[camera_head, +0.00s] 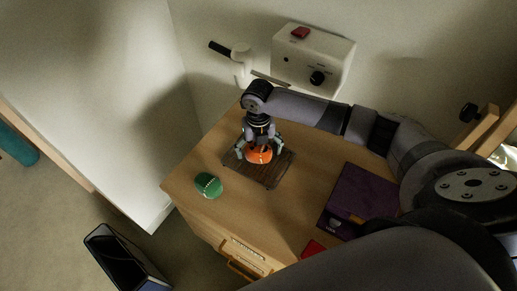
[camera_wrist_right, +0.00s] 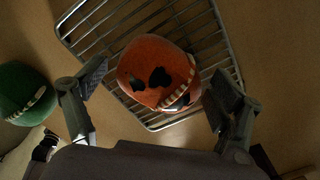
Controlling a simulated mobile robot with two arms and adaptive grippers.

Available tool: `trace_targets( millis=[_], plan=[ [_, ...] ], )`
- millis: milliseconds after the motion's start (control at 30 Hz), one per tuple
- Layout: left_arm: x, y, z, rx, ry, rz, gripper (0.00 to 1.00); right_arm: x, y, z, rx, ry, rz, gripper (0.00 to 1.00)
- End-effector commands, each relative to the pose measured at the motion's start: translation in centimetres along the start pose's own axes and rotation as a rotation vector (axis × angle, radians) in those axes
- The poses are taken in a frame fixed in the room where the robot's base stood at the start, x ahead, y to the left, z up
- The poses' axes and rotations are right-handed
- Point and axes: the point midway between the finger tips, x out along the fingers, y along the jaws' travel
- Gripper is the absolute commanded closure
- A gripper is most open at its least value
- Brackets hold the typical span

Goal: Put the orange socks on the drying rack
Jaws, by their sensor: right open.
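The orange socks (camera_head: 259,154) are a rolled ball lying on the drying rack, a small dark wire grid (camera_head: 270,178) on top of the wooden cabinet. In the right wrist view the socks (camera_wrist_right: 158,72) show dark patches and a striped band, with the rack's metal bars (camera_wrist_right: 88,22) around and beneath them. My right gripper (camera_head: 262,150) points down over the socks. Its fingers (camera_wrist_right: 158,92) are spread wide on either side, with gaps between them and the socks. My left gripper is not in view.
A green sock ball (camera_head: 208,185) lies left of the rack, on the wooden cabinet top (camera_head: 305,205). A purple box (camera_head: 352,200) and a red item (camera_head: 313,249) are to the right. A white wall unit (camera_head: 313,58) is behind. A dark open bin (camera_head: 120,258) stands on the floor.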

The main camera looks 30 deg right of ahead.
Motion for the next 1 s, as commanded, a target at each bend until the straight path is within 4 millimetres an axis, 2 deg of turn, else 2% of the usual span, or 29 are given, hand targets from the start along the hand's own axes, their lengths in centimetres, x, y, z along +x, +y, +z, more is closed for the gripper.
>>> trace_targets(
  millis=[133, 233, 500, 700, 833, 1000],
  plan=[
    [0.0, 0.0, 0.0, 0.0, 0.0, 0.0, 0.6, -0.6, 0.0, 0.1, 0.0, -0.002, 0.001, 0.12],
    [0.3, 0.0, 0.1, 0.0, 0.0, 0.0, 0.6, -1.9, 0.0, 0.2, 0.0, -0.005, 0.002, 0.12],
    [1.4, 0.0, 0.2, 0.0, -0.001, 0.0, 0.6, -7.7, 0.1, 0.1, -0.001, -0.005, 0.003, 0.12],
    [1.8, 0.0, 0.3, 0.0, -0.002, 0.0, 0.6, -11.0, 0.0, 0.1, 0.001, -0.002, 0.002, 0.12],
    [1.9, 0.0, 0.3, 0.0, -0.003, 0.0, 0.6, -12.1, 0.0, 0.1, 0.0, -0.001, 0.001, 0.12],
    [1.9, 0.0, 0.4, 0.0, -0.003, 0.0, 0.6, -12.4, 0.0, 0.0, 0.0, 0.0, 0.001, 0.12]
  ],
)
